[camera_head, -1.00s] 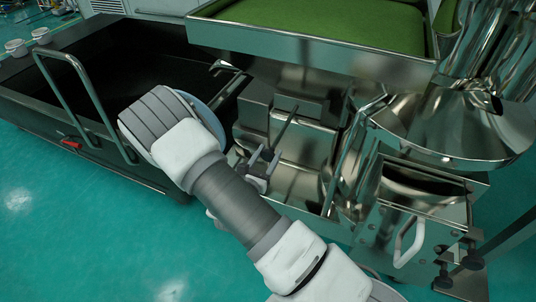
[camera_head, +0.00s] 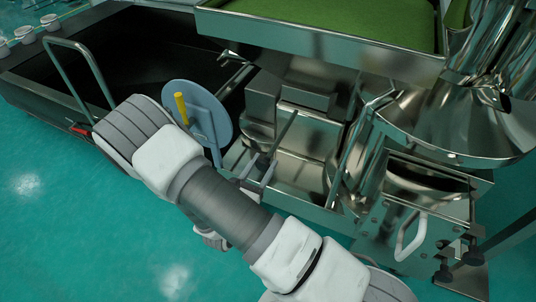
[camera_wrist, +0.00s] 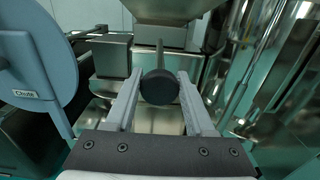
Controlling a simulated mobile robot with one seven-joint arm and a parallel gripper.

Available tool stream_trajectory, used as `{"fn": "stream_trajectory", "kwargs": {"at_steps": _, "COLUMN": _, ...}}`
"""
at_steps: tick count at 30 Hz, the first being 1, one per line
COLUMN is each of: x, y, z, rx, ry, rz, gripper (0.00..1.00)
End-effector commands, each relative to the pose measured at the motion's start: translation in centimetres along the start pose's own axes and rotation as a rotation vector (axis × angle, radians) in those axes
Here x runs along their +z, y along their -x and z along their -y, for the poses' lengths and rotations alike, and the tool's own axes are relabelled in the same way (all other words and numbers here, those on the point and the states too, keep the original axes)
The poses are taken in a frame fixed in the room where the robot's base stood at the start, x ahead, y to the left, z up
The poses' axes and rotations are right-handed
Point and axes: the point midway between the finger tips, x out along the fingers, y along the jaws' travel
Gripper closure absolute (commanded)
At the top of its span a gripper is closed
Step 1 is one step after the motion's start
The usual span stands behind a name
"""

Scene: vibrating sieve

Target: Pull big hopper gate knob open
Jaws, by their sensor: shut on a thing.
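The gate knob (camera_wrist: 159,87) is a dark round knob on the end of a thin rod, in the middle of the wrist view. My gripper (camera_wrist: 160,77) has one pale finger on each side of it and is shut on it. In the head view my gripper (camera_head: 260,170) is at the near end of the slanting metal rod (camera_head: 287,127), which runs back to the steel machine. The knob is small and dark there, partly hidden by the fingers. How far the gate is open cannot be seen.
A blue-grey disc labelled "Chute" (camera_wrist: 38,55), with a yellow handle (camera_head: 181,108), stands left of my gripper. A black bin (camera_head: 150,50) is at the left. A green-topped steel tray (camera_head: 325,45) overhangs above. Steel housing (camera_head: 425,195) with a white handle is at the right.

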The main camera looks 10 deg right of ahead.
Motion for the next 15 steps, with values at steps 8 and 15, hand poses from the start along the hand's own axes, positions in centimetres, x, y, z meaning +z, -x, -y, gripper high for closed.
{"fn": "stream_trajectory", "kwargs": {"at_steps": 8, "x": -0.06, "y": 0.00, "z": -0.02, "rx": 0.001, "ry": 0.001, "rz": -0.001, "gripper": 0.39}}
{"fn": "stream_trajectory", "kwargs": {"at_steps": 15, "x": -0.04, "y": -0.04, "z": 0.00, "rx": 0.000, "ry": 0.001, "rz": 0.000, "gripper": 0.17}}
